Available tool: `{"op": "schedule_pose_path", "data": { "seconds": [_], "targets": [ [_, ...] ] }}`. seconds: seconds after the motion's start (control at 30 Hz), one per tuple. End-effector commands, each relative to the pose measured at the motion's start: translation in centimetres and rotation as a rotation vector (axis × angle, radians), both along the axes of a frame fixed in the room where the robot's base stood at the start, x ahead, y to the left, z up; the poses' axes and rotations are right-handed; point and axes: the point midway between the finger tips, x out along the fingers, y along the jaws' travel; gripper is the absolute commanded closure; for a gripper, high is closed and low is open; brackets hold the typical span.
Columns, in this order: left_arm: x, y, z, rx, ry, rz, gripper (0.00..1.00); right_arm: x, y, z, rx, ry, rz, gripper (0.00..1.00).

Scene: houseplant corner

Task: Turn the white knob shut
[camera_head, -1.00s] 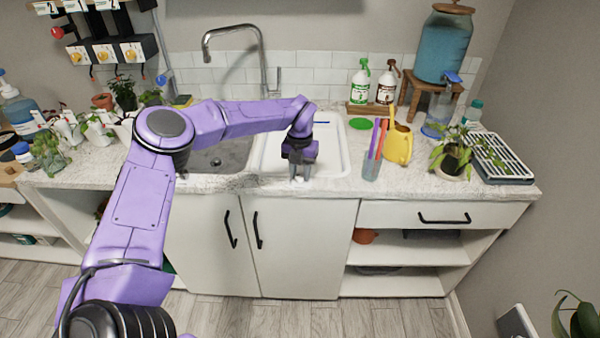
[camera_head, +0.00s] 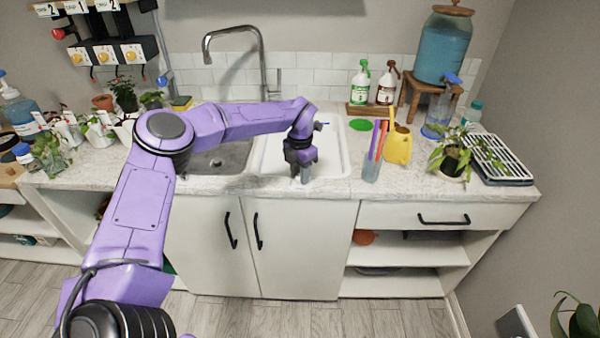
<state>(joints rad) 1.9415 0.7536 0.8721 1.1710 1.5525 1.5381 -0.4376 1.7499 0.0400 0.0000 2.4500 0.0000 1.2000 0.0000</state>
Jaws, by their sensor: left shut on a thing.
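My left gripper (camera_head: 304,178) points down at the front rim of the white basin (camera_head: 331,165) beside the sink. Its fingers are shut at the worktop's front, where the white knob is. The knob is almost wholly hidden by the fingers, so its turn position cannot be read. My right gripper is out of view.
The grey sink (camera_head: 222,158) and tall faucet (camera_head: 236,29) lie to the left and behind. A tumbler with coloured sticks (camera_head: 371,166), a yellow watering can (camera_head: 398,146) and a potted plant (camera_head: 452,160) stand to the right. Valve boxes (camera_head: 112,52) hang at upper left.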

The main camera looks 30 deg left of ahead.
Motion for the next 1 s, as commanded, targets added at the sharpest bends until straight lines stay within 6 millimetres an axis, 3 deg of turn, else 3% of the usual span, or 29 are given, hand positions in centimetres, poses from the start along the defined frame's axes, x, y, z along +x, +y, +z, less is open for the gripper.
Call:
{"op": "schedule_pose_path", "data": {
  "seconds": [0.37,0.4,0.43,0.47,0.77,0.87,1.0],
  "targets": [
    [0.0,0.0,0.0,0.001,-0.001,-0.005,0.98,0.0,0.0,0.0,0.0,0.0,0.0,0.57],
    [0.0,0.0,0.0,0.001,-0.001,-0.005,0.55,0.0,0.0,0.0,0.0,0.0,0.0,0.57],
    [0.0,0.0,0.0,0.001,-0.001,-0.005,0.45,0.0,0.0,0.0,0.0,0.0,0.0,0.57],
    [0.0,0.0,0.0,0.001,-0.001,-0.005,0.42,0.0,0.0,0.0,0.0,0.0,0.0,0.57],
    [0.0,0.0,0.2,0.001,-0.001,-0.003,0.42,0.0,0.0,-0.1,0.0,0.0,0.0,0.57],
    [0.1,0.0,1.5,0.001,-0.004,-0.003,0.42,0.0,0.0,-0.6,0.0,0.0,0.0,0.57],
    [0.1,0.0,4.8,0.002,-0.006,-0.004,0.42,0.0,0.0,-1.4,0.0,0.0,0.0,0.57]
  ]
}}
